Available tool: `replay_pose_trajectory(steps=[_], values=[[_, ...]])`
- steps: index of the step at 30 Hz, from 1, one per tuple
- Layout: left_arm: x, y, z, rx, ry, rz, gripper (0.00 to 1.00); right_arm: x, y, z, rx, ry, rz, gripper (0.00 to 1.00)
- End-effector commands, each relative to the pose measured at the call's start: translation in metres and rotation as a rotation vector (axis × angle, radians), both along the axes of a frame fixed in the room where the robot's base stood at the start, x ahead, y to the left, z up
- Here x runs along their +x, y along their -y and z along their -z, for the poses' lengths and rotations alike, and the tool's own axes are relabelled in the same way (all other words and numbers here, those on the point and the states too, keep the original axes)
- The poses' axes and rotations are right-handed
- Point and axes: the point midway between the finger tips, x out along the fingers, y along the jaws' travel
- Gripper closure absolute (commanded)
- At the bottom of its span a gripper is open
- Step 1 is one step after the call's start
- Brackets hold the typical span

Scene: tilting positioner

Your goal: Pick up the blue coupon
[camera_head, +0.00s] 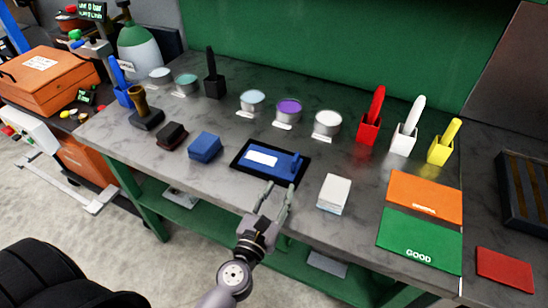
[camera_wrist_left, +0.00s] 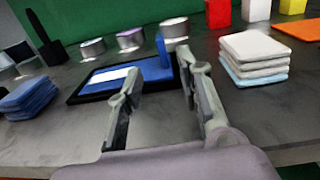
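A blue slab (camera_head: 283,161) with a white label lies on a flat black tray (camera_head: 238,164) near the front of the bench. A small blue piece stands at its right end; it shows upright in the left wrist view (camera_wrist_left: 163,52). A stack of blue pads (camera_head: 205,146) sits left of the tray and also shows in the left wrist view (camera_wrist_left: 28,98). I cannot tell which blue piece is the coupon. My left gripper (camera_head: 279,188) is open and empty at the tray's front edge, its fingers apart and pointing toward the slab. My right gripper is not in view.
A stack of white pads (camera_head: 334,193) stands close to the right of the gripper. Orange (camera_head: 424,196) and green (camera_head: 419,239) mats lie further right. Round tins and brush holders line the back. A dark red-black block (camera_head: 172,135) sits left of the blue pads.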

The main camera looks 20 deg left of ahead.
Motion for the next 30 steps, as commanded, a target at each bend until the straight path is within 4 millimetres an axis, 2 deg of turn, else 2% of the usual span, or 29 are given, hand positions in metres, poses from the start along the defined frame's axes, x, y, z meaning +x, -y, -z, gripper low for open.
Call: replay_pose_trajectory(steps=[1,3,9,17,25,30], values=[[0.013,0.000,-0.006,0.000,0.003,-0.001,0.67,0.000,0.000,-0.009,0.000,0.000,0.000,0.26],[0.029,0.000,-0.006,0.000,0.003,0.000,0.67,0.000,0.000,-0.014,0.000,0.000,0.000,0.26],[0.064,0.000,-0.002,0.002,0.001,0.001,0.67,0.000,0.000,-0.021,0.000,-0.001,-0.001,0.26],[0.082,-0.001,-0.002,0.003,0.001,0.002,0.67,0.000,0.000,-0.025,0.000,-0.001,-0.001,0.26],[0.121,-0.001,-0.004,0.005,0.001,0.003,0.67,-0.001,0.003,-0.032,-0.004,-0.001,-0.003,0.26],[0.128,-0.001,-0.003,0.005,0.000,0.002,0.67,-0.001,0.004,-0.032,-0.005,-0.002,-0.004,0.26]])
